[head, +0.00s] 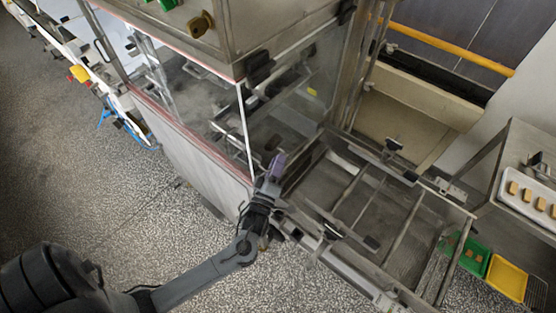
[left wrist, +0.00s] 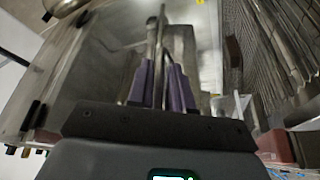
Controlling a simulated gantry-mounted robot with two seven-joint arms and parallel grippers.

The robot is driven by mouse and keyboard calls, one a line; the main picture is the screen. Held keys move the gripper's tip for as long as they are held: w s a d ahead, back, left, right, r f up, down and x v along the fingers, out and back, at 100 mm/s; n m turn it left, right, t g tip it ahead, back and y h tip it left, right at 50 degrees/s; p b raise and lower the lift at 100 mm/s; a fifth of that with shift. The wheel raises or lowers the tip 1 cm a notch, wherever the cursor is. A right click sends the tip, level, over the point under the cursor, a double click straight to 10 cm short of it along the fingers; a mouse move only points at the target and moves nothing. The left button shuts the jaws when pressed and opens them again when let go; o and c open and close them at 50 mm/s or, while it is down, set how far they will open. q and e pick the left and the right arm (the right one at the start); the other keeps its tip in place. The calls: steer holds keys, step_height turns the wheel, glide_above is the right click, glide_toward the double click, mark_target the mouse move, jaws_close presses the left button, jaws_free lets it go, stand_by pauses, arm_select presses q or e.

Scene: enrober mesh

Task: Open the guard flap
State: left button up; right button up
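The guard flap (head: 296,98) is a clear, tinted panel on the exit end of the steel machine housing. It hangs down from black hinges at its top, and its lower edge is near the mesh. My left gripper (head: 277,166) has purple fingers and is at the flap's lower left corner, reaching in from below. In the left wrist view the fingers (left wrist: 161,84) stand close together with a thin metal bar (left wrist: 157,42) between them. They look shut on this bar, which seems to belong to the flap; contact is partly hidden. My right gripper is not in view.
The enrober mesh frame (head: 400,235) with metal crossbars extends right of the flap. Green (head: 472,254) and yellow (head: 507,279) trays lie beyond it. A white tray (head: 514,208) of brown pieces stands on a side table. Speckled floor lies open at left.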

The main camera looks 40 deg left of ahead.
arm_select(q)
steer(key=shift+w+a+r, duration=0.1)
steer(key=shift+w+a, duration=0.05)
steer(key=shift+w, duration=0.3)
jaws_close()
